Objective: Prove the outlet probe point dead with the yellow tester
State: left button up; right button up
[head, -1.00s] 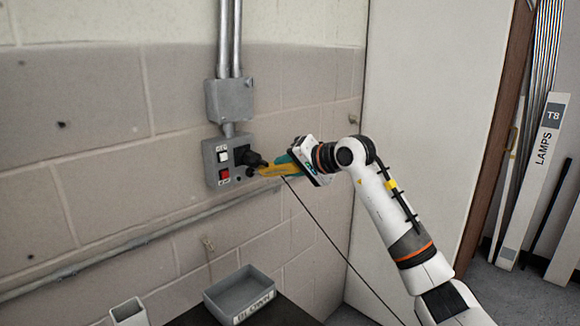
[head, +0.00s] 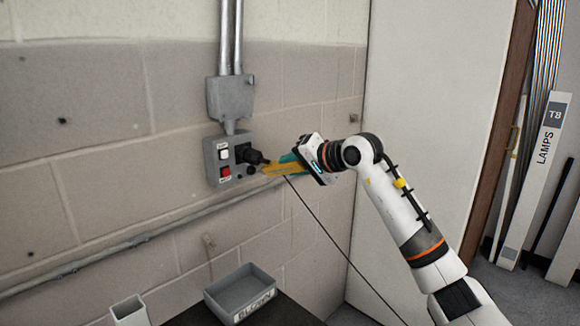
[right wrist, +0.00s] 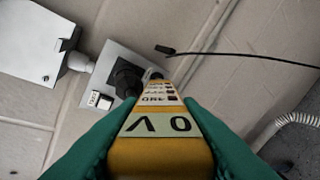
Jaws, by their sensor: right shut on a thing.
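The yellow tester (head: 277,170) is held in my right gripper (head: 288,166), whose green fingers are closed on it. The tester points left at the grey outlet box (head: 211,161) on the wall. A black plug (head: 250,155) sits in the box, and a small dark round point (head: 251,171) shows below it. A small gap shows between the tester tip and this point. In the right wrist view the tester (right wrist: 160,158) sits between both fingers (right wrist: 155,125). Its display shows "0 V", upside down. The tip overlaps the outlet there; contact cannot be told. My left gripper is out of view.
A black cable (head: 325,232) hangs at the right. A grey labelled bin (head: 222,299) stands on the dark surface below. A conduit (head: 125,243) runs along the wall.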

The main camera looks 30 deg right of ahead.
jog(key=s+b, duration=0.1)
jog(key=s+d, duration=0.1)
jog(key=s, duration=0.1)
jog(key=s+d+b, duration=0.1)
jog(key=s, duration=0.1)
jog(key=shift+s+b, duration=0.25)
jog(key=shift+b, duration=0.05)
